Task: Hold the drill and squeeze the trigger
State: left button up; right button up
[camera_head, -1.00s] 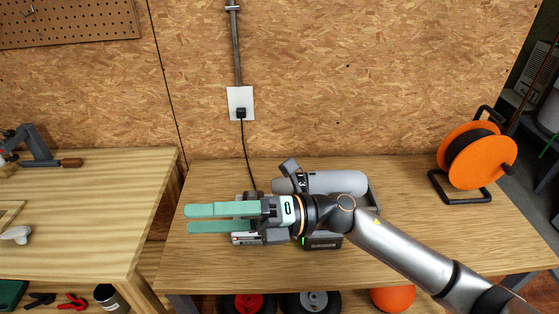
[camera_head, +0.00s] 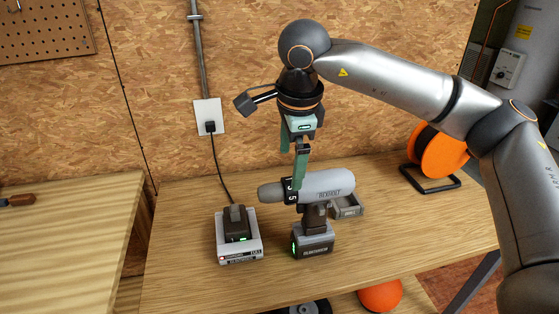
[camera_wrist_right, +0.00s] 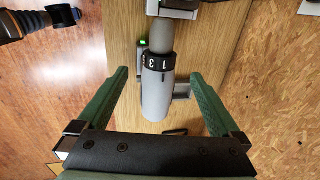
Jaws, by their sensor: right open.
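The drill (camera_head: 328,184) stands upright on its battery base on the wooden workbench, its grey body lying level and its chuck end pointing left. In the right wrist view the drill (camera_wrist_right: 158,95) shows from above, with a black numbered collar. My right gripper (camera_head: 292,165) points down over the drill with its green fingers open. In the right wrist view the open fingers (camera_wrist_right: 157,78) lie on either side of the drill body, with gaps to both sides. The trigger is hard to make out under the body. My left gripper is not in view.
A battery charger (camera_head: 240,251) with a battery stands left of the drill, its cord running to a wall outlet (camera_head: 209,117). An orange cable reel (camera_head: 440,153) stands at the back right. An orange ball (camera_head: 381,295) lies below the bench. The bench front is mostly clear.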

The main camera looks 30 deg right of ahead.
aim_at(287, 197)
jog(key=x, duration=1.2)
jog(key=shift+d+f+p, duration=0.1)
jog(key=shift+f+p, duration=0.1)
jog(key=shift+p, duration=0.2)
grip_shut()
dwell(0.3)
jog(key=c, duration=1.5)
grip_release()
jog(key=shift+c, duration=0.2)
jog(key=o, duration=1.5)
jog(key=shift+o, duration=0.2)
